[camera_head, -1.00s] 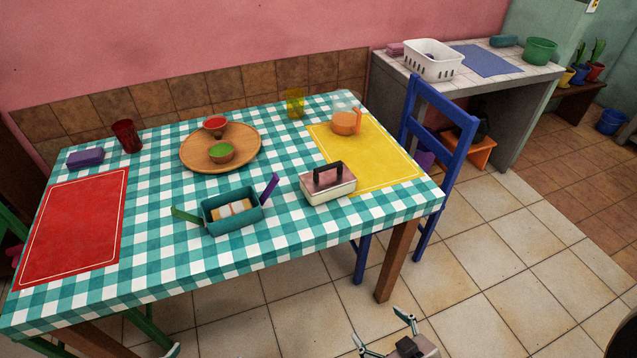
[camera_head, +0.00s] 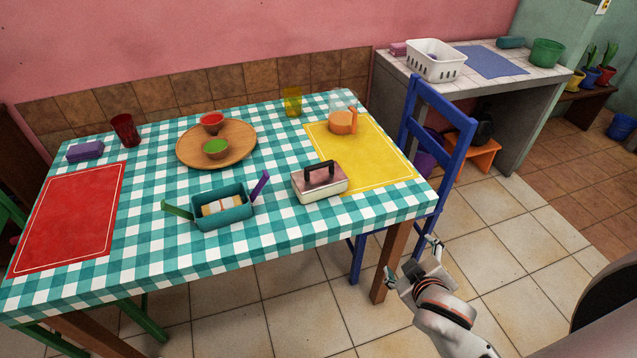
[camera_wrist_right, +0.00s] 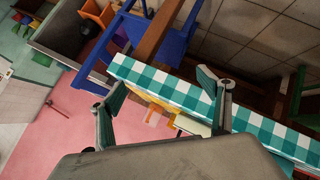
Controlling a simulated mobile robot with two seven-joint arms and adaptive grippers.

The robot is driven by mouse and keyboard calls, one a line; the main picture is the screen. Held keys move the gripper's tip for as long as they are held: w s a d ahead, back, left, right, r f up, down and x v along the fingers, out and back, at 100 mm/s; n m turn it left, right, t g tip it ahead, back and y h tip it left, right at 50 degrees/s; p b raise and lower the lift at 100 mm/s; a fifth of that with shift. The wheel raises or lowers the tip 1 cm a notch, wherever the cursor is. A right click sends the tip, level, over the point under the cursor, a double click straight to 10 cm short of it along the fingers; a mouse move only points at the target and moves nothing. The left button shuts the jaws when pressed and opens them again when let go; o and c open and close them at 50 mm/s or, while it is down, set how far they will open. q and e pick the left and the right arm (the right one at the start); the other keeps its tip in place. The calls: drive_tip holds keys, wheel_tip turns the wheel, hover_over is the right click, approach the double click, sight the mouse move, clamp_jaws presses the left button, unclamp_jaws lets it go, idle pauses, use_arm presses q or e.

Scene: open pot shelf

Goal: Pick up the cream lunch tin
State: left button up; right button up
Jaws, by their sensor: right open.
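The cream lunch tin (camera_head: 322,192) has a cream body, a pinkish metallic lid and a black handle on top. It sits upright near the front right of the checked table, partly over the yellow mat's edge. My right gripper (camera_head: 412,262) is open and empty, off the table's front right corner and to the right of the tin, apart from it. In the right wrist view the open fingers (camera_wrist_right: 162,82) frame the table edge, and a cream patch beyond them (camera_wrist_right: 190,125) looks like the tin, mostly hidden. My left gripper does not show.
A teal box (camera_head: 222,207) with green and purple handles stands left of the tin. The yellow mat (camera_head: 375,160) holds an orange cup (camera_head: 341,123). A blue chair (camera_head: 445,130) stands at the table's right end. A round wooden tray (camera_head: 190,150) with bowls sits behind.

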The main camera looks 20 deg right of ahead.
sight(319, 168)
drive_tip(key=w+a+r+m+t, duration=0.1)
drive_tip(key=w+a+r+t, duration=0.1)
drive_tip(key=w, duration=0.3)
drive_tip(key=w+a+r+m+t+y, duration=0.1)
drive_tip(key=w+a+r+t, duration=0.1)
drive_tip(key=w, duration=0.3)
drive_tip(key=w+a+r+m+t+y, duration=0.1)
drive_tip(key=w+a+r+t, duration=0.1)
drive_tip(key=w, duration=0.4)
drive_tip(key=shift+a+r+m+t, duration=0.3)
drive_tip(key=shift+a+r+t, duration=0.1)
drive_tip(key=shift+a+r, duration=0.15)
drive_tip(key=w+a+y, duration=0.1)
drive_tip(key=a, duration=0.1)
drive_tip(key=w+a+y, duration=0.1)
drive_tip(key=a, duration=0.1)
drive_tip(key=w+a+r+t+y, duration=0.1)
drive_tip(key=w+a+y, duration=0.1)
drive_tip(key=shift+a, duration=0.15)
drive_tip(key=shift+w+a+r, duration=0.1)
drive_tip(key=shift+w+a, duration=0.05)
drive_tip(key=shift+w, duration=0.2)
drive_tip(key=shift+w+a, duration=0.15)
drive_tip(key=shift+w, duration=3.3)
drive_tip(key=shift+c, duration=0.4)
drive_tip(key=shift+r, duration=0.1)
drive_tip(key=c, duration=1.9)
